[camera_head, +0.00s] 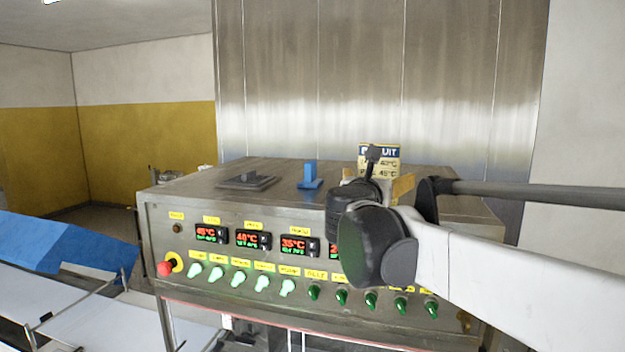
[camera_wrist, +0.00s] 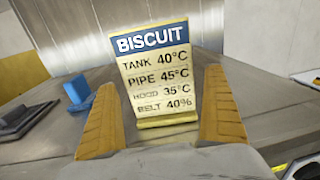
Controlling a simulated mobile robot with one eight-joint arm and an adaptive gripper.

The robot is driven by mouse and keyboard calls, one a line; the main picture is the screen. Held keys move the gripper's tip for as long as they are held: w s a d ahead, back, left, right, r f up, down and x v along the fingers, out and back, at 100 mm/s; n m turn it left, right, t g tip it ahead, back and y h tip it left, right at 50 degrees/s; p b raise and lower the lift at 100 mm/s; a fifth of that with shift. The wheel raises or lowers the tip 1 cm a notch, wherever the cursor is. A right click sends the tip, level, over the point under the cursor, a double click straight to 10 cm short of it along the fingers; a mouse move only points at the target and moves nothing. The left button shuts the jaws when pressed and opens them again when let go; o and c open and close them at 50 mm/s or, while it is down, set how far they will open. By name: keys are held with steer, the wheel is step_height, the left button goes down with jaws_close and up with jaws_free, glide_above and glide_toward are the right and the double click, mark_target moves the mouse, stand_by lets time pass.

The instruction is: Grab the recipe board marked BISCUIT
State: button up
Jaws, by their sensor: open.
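The recipe board (camera_wrist: 160,73) stands on top of the steel machine, a cream card with a blue BISCUIT header and lines for TANK, PIPE, HOOD and BELT. It rests in a yellowish base (camera_wrist: 168,120). In the head view the board (camera_head: 379,158) is partly hidden behind my wrist and arm. My gripper (camera_wrist: 162,112) is open, with one tan finger on each side of the board's lower part in the wrist view. I see no clear contact. In the head view my gripper (camera_head: 402,186) is mostly covered by my wrist.
The machine top (camera_head: 215,175) also carries a blue upright piece (camera_head: 310,175) and a dark flat plate with a handle (camera_head: 246,181), both left of the board. The front panel has displays, green knobs and a red button (camera_head: 165,269). A steel wall (camera_head: 310,80) rises behind.

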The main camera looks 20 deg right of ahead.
steer(key=shift+w+d+f, duration=0.1)
steer(key=shift+w+d, duration=0.35)
steer(key=shift+w, duration=0.15)
steer(key=shift+s+a, duration=0.1)
steer(key=shift+s, duration=0.1)
steer(key=c, duration=1.3)
